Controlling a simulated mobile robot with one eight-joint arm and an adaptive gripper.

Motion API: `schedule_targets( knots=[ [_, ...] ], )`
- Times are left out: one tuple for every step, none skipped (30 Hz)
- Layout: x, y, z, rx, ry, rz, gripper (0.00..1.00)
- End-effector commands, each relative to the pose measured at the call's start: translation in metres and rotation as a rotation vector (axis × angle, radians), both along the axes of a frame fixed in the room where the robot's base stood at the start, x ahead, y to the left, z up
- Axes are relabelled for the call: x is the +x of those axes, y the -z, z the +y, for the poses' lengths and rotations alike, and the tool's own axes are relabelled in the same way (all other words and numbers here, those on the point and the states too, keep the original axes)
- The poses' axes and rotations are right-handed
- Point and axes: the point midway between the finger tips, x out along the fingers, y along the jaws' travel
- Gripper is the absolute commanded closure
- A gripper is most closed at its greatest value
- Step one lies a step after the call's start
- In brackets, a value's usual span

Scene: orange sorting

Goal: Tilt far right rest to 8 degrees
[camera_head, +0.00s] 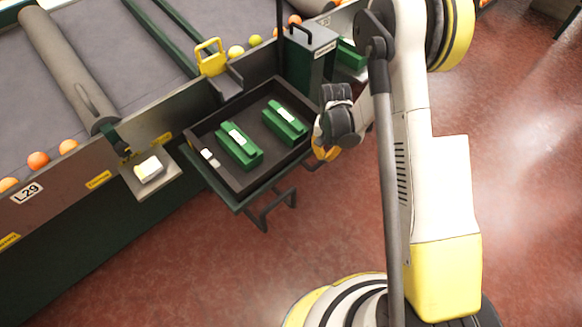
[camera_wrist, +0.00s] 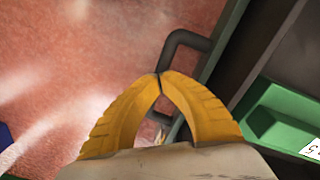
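Two green blocks with white labels lie in a black tray (camera_head: 222,172): a left block (camera_head: 240,152) and a right block (camera_head: 285,128). I cannot tell whether either is a rest or what its tilt is. Another green piece (camera_head: 352,56) is partly hidden behind my arm. My gripper (camera_head: 322,155) is just off the tray's right edge. In the wrist view my yellow fingers (camera_wrist: 160,76) meet at their tips with nothing visible between them. Part of a green block (camera_wrist: 285,122) with a white label shows at the right there.
A dark bent bar (camera_wrist: 184,38) stands just beyond my fingertips; dark handles (camera_head: 272,210) hang below the tray's front. A dark green box (camera_head: 310,55) and a yellow clasp (camera_head: 210,60) stand behind the tray. A conveyor holds several oranges (camera_head: 38,160). Red floor is open at right.

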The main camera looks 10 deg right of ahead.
Motion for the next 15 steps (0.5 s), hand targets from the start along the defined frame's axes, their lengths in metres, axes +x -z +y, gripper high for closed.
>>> schedule_targets(
  knots=[
    [0.0, 0.001, 0.0, 0.0, 0.0, 0.0, 1.0],
    [0.0, 0.001, 0.0, 0.0, 0.0, 0.0, 1.0],
    [0.0, 0.001, 0.0, 0.0, 0.0, 0.0, 1.0],
    [0.0, 0.001, 0.0, 0.0, 0.0, 0.0, 1.0],
    [0.0, 0.001, 0.0, 0.0, 0.0, 0.0, 1.0],
    [0.0, 0.0, 0.0, 0.0, 0.0, 0.0, 1.0],
    [0.0, -0.002, 0.0, 0.0, 0.0, 0.0, 1.0],
    [0.0, -0.003, 0.0, 0.0, 0.0, 0.0, 1.0],
    [0.0, -0.006, 0.0, 0.0, 0.0, 0.0, 1.0],
    [0.0, -0.008, 0.0, 0.0, 0.0, 0.0, 1.0],
    [0.0, -0.011, 0.0, 0.0, 0.0, 0.0, 1.0],
    [0.0, -0.014, 0.0, 0.0, 0.0, 0.0, 1.0],
    [0.0, -0.017, 0.0, 0.0, 0.0, 0.0, 1.0],
    [0.0, -0.02, 0.0, 0.0, 0.0, 0.0, 1.0],
    [0.0, -0.024, 0.0, 0.0, 0.0, 0.0, 1.0]
  ],
)
